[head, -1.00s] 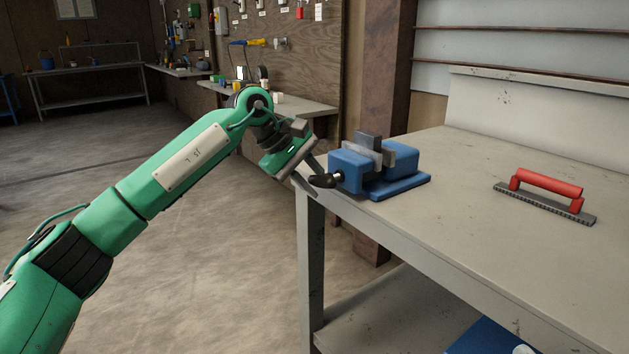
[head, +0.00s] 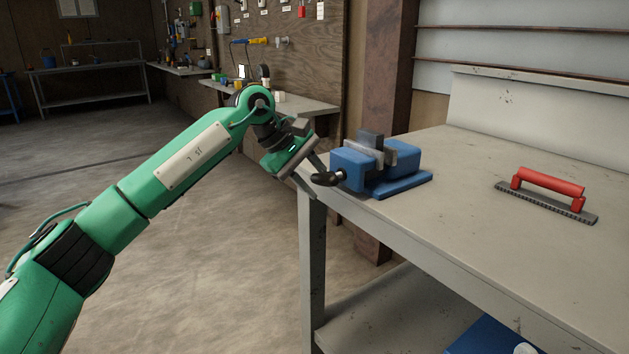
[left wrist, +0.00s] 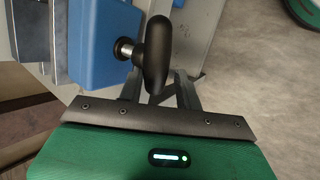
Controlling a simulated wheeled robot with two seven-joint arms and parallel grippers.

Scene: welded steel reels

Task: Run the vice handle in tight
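The blue vice (head: 400,160) stands near the left corner of the bench. A dark grey block (head: 370,139) stands upright at its pale metal jaws; I cannot tell whether the jaws touch it. The black vice handle (head: 325,179) sticks out on the left side of the vice, and its screw end shows in the left wrist view, where the handle (left wrist: 157,50) lies lengthwise. My left gripper (head: 312,178) is beside the handle, just off the bench edge. Its fingers (left wrist: 160,90) are apart, with the handle's near end between or just beyond them. My right gripper is out of view.
The grey workbench (head: 470,235) has a clear top around the vice. A red-handled tool (head: 550,182) with a toothed base lies to the right. A blue object (head: 490,338) is on the lower shelf. Open floor lies left of the bench.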

